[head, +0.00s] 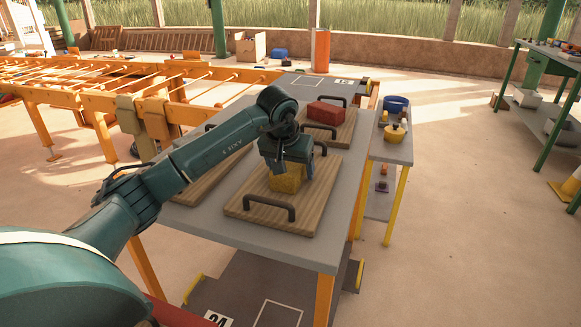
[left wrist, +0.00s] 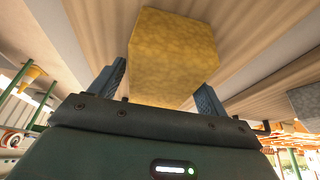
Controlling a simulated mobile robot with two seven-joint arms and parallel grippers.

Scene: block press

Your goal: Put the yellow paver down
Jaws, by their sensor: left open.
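The yellow paver (head: 287,180) sits on a wooden board with dark handles (head: 245,204) on the grey table. My left gripper (head: 288,163) is directly above it, pointing down. In the left wrist view the yellow paver (left wrist: 170,55) lies between the two spread fingers of my left gripper (left wrist: 160,85), with a gap visible beside the fingers. The gripper hides the paver's top in the head view. My right gripper is not in view.
A red block (head: 325,112) lies on another handled board behind. A third board is partly hidden under my left arm. A side stand (head: 392,150) at right holds a blue bowl (head: 396,103) and a yellow pot (head: 394,133). An orange roller frame (head: 60,95) stands at left.

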